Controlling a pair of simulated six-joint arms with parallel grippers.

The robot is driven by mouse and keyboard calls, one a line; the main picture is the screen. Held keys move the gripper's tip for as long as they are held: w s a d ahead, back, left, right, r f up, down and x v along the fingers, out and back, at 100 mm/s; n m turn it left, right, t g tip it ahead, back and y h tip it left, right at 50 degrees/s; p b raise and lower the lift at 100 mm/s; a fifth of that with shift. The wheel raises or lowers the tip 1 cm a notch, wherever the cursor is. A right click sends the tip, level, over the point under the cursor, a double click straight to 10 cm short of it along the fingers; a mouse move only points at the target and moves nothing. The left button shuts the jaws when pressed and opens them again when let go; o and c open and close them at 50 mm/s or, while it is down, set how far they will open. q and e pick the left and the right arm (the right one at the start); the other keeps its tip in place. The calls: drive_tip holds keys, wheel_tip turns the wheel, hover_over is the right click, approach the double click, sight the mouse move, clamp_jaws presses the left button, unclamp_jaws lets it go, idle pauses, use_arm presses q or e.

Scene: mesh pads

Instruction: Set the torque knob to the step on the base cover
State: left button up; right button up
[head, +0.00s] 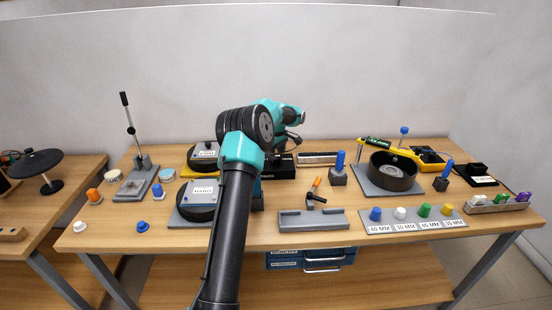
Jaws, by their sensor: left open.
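My left arm reaches up the middle of the picture and bends over the back of the table. Its gripper (292,142) is a small dark shape at the back, open, partly hidden by the teal wrist. A yellow and green hand tool (376,143) lies tilted over the dark round housing (392,171) at the right; I cannot make out a torque knob or its steps. Two black round covers with white labels stand left of my arm, a rear one (204,150) and a front one (196,195). Their labels are too small to read surely, so I cannot tell which is the base cover. My right gripper is not in view.
A lever stand (136,168) rises at the left. A grey tray (312,226) and a strip of coloured knobs with millimetre labels (412,228) line the front. Blue posts (339,162) stand right of my arm. Blue drawers (305,259) hang below.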

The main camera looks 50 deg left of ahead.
use_arm(q)
drive_tip(key=shift+f, duration=1.35)
drive_tip(key=shift+c, duration=0.2)
drive_tip(key=c, duration=0.9)
